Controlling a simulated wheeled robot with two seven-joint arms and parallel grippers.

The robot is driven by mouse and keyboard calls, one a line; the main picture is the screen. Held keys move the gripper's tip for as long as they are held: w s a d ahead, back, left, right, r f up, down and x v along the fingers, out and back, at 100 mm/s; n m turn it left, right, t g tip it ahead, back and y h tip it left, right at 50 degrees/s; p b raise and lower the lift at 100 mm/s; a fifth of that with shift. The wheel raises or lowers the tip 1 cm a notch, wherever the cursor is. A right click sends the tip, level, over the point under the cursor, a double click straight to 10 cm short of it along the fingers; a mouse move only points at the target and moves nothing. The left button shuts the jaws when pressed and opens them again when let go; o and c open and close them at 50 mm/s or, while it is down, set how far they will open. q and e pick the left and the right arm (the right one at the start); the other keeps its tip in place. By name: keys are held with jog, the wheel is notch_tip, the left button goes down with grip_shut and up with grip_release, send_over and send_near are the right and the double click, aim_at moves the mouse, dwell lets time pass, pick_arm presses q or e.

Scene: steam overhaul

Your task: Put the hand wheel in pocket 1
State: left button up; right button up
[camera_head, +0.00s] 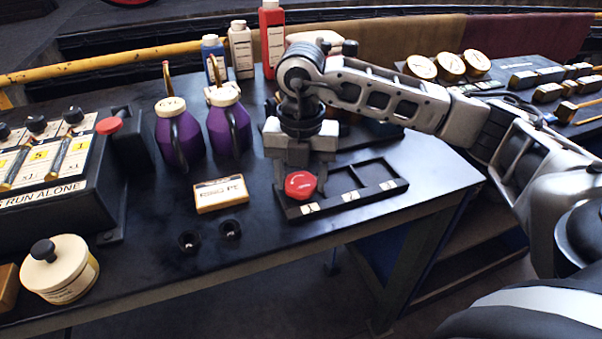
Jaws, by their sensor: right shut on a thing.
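The red hand wheel (300,185) is at the left end of a dark tray (346,207). My right gripper (301,172) points straight down from above and is shut on the hand wheel. The wheel is in or just over the left pocket, beside the label at the front rim that seems to read 1; I cannot tell whether it touches the pocket floor. The middle pocket (342,183) and the right pocket (375,173) look empty. My gripper and the wheel hide most of the left pocket. My left gripper is not in view.
Two purple oil cans (228,125) stand left of the tray. A labelled box (221,193) and two small black cups (230,230) are nearer the tray's left. A cream lidded pot (60,270) and a lever box (50,180) are at far left.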

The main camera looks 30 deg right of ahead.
aim_at(301, 181)
jog(key=shift+f, duration=0.15)
jog(key=o, duration=1.1)
jog(key=shift+o, duration=0.3)
jog(key=shift+r, duration=0.2)
notch_tip(301, 181, up, 12)
jog(key=shift+p, duration=0.45)
